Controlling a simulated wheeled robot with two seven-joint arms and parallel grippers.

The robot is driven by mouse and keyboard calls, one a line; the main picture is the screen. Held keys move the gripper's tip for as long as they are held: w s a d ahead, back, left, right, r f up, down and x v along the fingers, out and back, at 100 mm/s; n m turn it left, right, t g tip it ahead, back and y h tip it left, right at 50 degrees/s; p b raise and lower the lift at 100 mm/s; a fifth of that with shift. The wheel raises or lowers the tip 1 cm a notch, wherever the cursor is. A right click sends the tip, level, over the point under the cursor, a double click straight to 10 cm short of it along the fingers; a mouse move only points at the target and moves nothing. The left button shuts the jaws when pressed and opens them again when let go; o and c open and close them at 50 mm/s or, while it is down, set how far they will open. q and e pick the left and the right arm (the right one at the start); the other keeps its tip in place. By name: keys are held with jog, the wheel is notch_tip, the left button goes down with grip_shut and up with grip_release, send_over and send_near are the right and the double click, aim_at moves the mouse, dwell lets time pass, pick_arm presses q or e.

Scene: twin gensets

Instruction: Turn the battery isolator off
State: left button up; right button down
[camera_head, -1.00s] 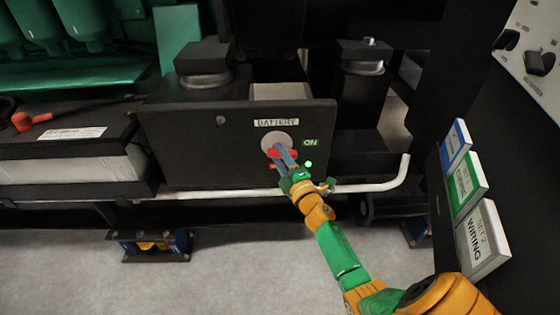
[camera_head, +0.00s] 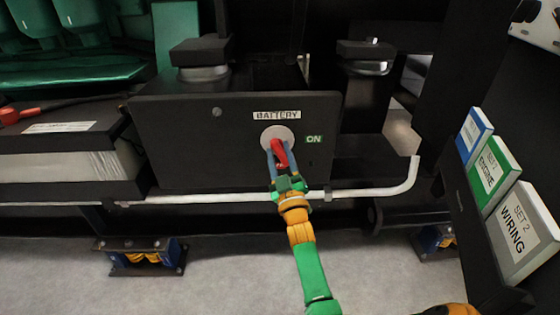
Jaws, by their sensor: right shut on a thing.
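The battery isolator is a red handle (camera_head: 279,152) on a round pale disc (camera_head: 277,133), set in a black panel (camera_head: 200,150). A BATTERY label (camera_head: 277,115) is above it and a green ON label (camera_head: 314,139) is to its right. My right gripper (camera_head: 277,158) comes up from below, its two blue-grey fingers on either side of the red handle, shut on it. The handle stands tilted, its lower end slightly to the right. The fingers hide part of the handle. My left gripper is not in view.
A white pipe (camera_head: 370,190) runs below the panel and bends up at the right. Set 2 binders, including WIRING (camera_head: 523,232), stand at the right. A battery with a red terminal (camera_head: 15,115) is at the left. Pale floor (camera_head: 210,240) lies below.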

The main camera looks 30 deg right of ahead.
jog(key=m+h+b, duration=0.1)
jog(key=m+h, duration=0.1)
jog(key=m, duration=0.1)
jog(key=shift+a+f+m, duration=0.1)
jog(key=shift+m, duration=0.2)
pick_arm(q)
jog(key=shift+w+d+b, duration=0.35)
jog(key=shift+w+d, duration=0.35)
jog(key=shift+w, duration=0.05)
pick_arm(e)
jog(key=shift+w+m+g+h, duration=0.1)
jog(key=shift+m+g+h, duration=0.7)
jog(key=shift+m, duration=1)
jog(key=shift+m+h, duration=0.3)
jog(key=shift+m, duration=0.1)
jog(key=c, duration=0.7)
grip_release()
